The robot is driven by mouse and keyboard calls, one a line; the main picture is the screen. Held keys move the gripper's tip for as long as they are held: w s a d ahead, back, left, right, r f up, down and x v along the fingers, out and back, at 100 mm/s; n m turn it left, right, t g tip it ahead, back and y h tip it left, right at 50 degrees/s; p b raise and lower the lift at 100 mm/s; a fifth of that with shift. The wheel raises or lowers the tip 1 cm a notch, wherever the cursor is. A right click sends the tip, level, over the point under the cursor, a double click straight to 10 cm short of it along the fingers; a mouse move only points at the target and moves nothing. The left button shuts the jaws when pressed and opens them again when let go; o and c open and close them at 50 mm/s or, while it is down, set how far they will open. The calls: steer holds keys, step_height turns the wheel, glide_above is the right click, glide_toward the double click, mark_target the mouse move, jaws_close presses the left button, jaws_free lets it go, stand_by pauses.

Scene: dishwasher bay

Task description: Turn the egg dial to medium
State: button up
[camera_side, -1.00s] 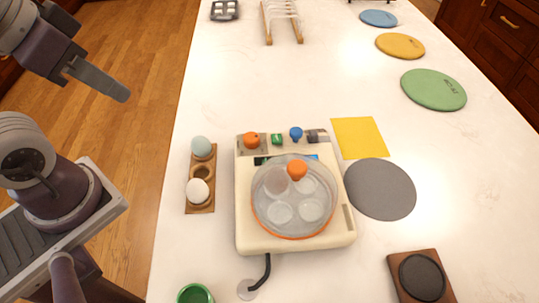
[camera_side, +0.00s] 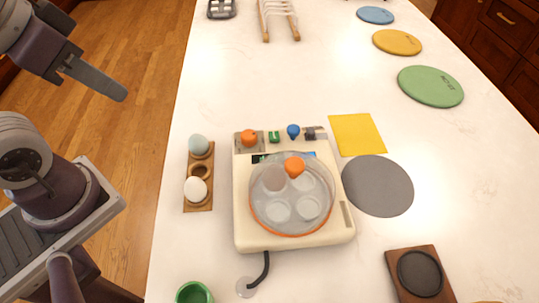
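A cream egg cooker (camera_side: 243,225) stands on the white counter. Along its back edge are an orange knob (camera_side: 249,138), a small green part (camera_side: 274,137), a blue knob (camera_side: 293,131) and a dark part (camera_side: 310,133). I cannot tell which of these is the egg dial, and no setting marks are legible. A clear lid (camera_side: 275,185) with an orange handle (camera_side: 294,167) covers the cooker's round cups. My gripper (camera_side: 122,95) is at the upper left, well away from the cooker and touching nothing. Only one finger shows clearly, so its opening is unclear.
A wooden egg holder (camera_side: 201,171) with a bluish egg (camera_side: 198,145) and a white egg (camera_side: 196,189) is left of the cooker. A yellow square (camera_side: 357,134) and a grey disc (camera_side: 377,185) lie right. A green cup (camera_side: 194,293) is in front. The counter behind is mostly clear.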

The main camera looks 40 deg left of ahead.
steer(key=o, duration=0.6)
steer(key=w, duration=0.1)
steer(key=w+d+n, duration=0.1)
steer(key=w+n+g, duration=0.1)
steer(key=shift+w+d+r+h, duration=0.2)
steer(key=shift+w+r+h, duration=0.05)
steer(key=shift+r+h, duration=0.05)
steer(key=shift+o, duration=0.2)
steer(key=n+g, duration=0.4)
steer(key=n, duration=0.7)
glide_above(248, 134)
step_height(248, 134, down, 9)
steer(key=shift+s+r, duration=0.1)
steer(key=shift+s, duration=0.05)
steer(key=shift+n+g, duration=0.3)
step_height(248, 134, down, 7)
steer(key=shift+r, duration=0.1)
steer(key=shift+f, duration=0.5)
jaws_close()
